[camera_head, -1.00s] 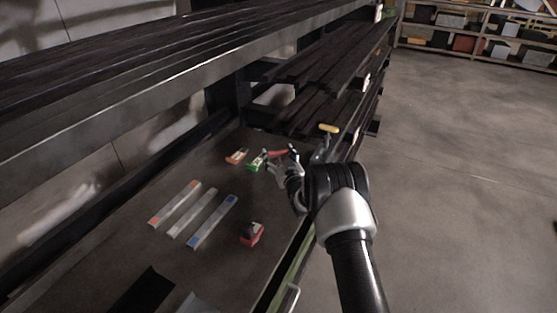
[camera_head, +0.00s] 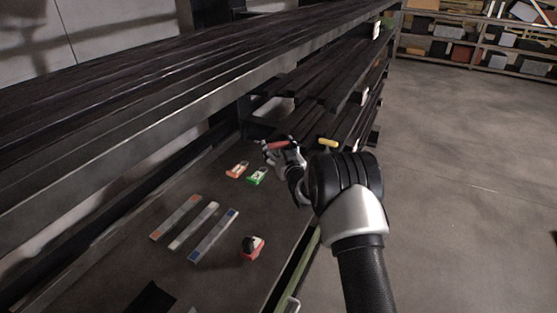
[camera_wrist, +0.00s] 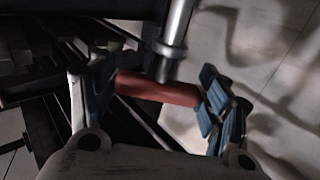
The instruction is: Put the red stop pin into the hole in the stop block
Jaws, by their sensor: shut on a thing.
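The red stop pin (camera_wrist: 160,88) has a red cross handle and a bright metal shaft with a collar, running up the wrist view. My gripper (camera_wrist: 156,92) is shut on the red handle, one blue-padded finger at each end. In the head view my gripper (camera_head: 288,157) holds the red handle (camera_head: 277,146) above the conveyor bed, beyond the small orange and green blocks. I cannot tell which thing is the stop block, and no hole shows. The pin's shaft end is out of view in the wrist view.
An orange block (camera_head: 237,169) and a green block (camera_head: 256,176) lie on the dark bed (camera_head: 185,270). Three marked bars (camera_head: 208,236) and a red-black piece (camera_head: 252,247) are nearer. A yellow handle (camera_head: 328,143) stands right of my gripper. Dark rails overhang the left; floor is clear at right.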

